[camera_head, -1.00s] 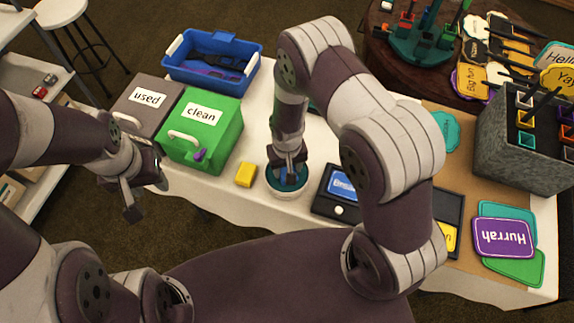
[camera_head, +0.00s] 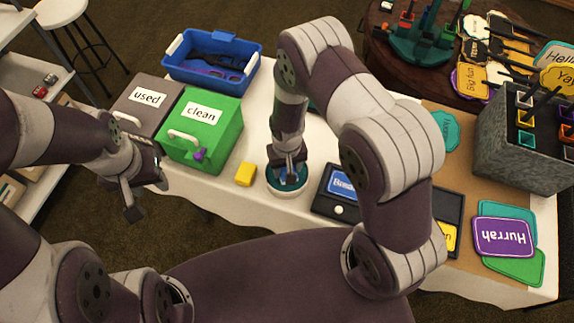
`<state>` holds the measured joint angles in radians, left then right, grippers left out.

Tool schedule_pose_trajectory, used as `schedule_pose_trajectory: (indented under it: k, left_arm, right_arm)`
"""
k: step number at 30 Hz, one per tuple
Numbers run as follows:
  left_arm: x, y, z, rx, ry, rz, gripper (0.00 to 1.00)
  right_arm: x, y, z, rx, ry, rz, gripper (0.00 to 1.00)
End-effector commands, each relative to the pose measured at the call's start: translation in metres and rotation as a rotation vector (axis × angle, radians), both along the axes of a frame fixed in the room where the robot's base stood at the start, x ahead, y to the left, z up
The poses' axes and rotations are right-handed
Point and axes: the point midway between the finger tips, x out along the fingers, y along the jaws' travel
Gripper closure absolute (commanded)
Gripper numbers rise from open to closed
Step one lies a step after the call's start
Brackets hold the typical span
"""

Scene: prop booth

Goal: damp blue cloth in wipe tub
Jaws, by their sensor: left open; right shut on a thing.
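The wipe tub (camera_head: 288,193) is a round white tub with a teal-blue inside, standing at the front edge of the white table. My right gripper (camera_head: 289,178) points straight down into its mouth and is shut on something. That thing looks like the blue cloth (camera_head: 296,184), but the fingers and rim hide most of it, and I cannot tell it clearly from the tub's teal inside. My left gripper (camera_head: 142,190) is open and empty, off the table's front left corner, beside the grey and green boxes.
A yellow block (camera_head: 246,174) lies just left of the tub. A green "clean" box (camera_head: 222,140), a grey "used" box (camera_head: 140,118) and a blue bin (camera_head: 188,72) stand left. A black tray (camera_head: 322,205) is close on the right, with a grey holder (camera_head: 520,150) farther right.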

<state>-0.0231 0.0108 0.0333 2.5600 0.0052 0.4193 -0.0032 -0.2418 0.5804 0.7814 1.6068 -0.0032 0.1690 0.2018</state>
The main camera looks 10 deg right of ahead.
Motion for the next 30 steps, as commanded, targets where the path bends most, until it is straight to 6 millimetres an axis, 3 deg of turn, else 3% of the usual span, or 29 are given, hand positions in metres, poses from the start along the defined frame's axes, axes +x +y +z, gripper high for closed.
schedule_pose_trajectory:
  k: [5, 21, 30]
  left_arm:
    - [0.000, 0.000, 0.009, 0.000, 0.000, 0.000, 0.57]
    - [0.000, 0.000, 0.060, 0.000, 0.000, 0.000, 0.57]
    - [0.000, 0.000, 0.060, 0.000, 0.000, 0.000, 0.57]
  right_arm:
    - [-0.002, 0.000, 0.009, -0.001, 0.004, 0.000, 0.72]
    - [-0.001, 0.000, 0.069, 0.000, 0.001, 0.000, 0.72]
    - [-0.001, 0.000, 0.069, 0.000, 0.002, 0.000, 0.72]
